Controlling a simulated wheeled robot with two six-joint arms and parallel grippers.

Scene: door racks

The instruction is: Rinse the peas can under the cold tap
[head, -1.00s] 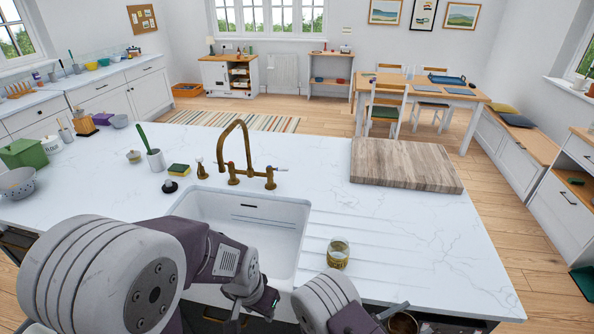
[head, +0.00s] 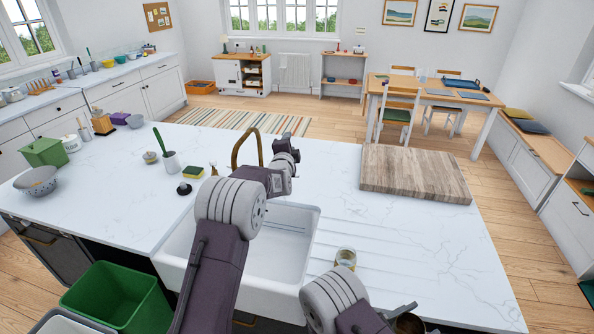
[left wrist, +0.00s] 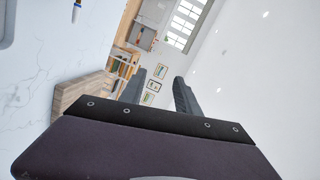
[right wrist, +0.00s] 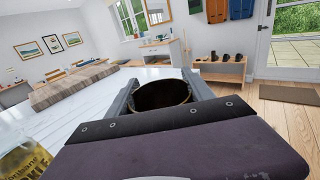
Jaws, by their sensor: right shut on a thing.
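The brass tap (head: 247,142) stands behind the white sink (head: 262,250). Its handles and base are hidden by my left arm. My left gripper (head: 290,142) is up beside the tap, to the right of its spout. In the left wrist view its fingers (left wrist: 160,90) stand apart with nothing between them. My right gripper (right wrist: 160,90) is shut on an open-topped can (right wrist: 162,94). The can's inside is dark and its label is hidden. In the head view the can (head: 410,323) shows at the bottom edge, right of the sink.
A glass jar (head: 345,257) stands on the ribbed drainer right of the sink. A wooden board (head: 415,174) lies behind it. A sponge (head: 193,172) and a brush pot (head: 171,162) are left of the tap. A green bin (head: 115,298) is in front of the counter.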

